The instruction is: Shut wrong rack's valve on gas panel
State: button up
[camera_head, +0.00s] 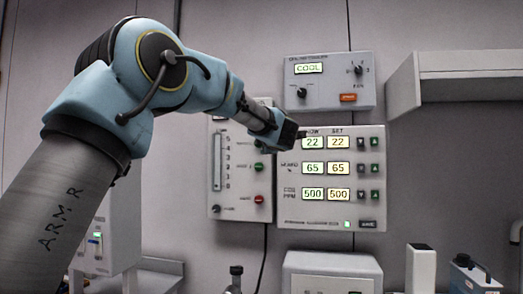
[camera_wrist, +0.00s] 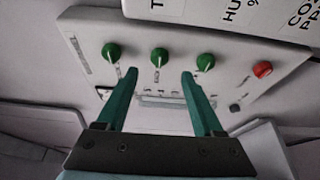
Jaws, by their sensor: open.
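The gas panel (camera_head: 229,209) is a pale wall box with a vertical scale, partly hidden behind my arm in the head view. It fills much of the wrist view (camera_wrist: 88,68). Three green valve knobs stand in a row there: left (camera_wrist: 111,53), middle (camera_wrist: 159,57) and right (camera_wrist: 205,61). A red knob (camera_wrist: 262,69) is further right. My gripper (camera_wrist: 158,74) is open and empty, its two teal fingers pointing at the panel. The middle knob lies just beyond and between the fingertips; no contact shows. Labels by the knobs are too small to read.
A display panel (camera_head: 330,212) reading 22, 65 and 500 is right of the gas panel. A COOL control box (camera_head: 330,98) hangs above it. A shelf or hood (camera_head: 468,75) juts out at the right. A pale box (camera_head: 330,265) stands below.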

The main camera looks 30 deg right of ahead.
jog(key=v, duration=0.3)
jog(key=shift+s+b, duration=0.25)
jog(key=shift+b, duration=0.15)
jog(key=shift+a, duration=0.1)
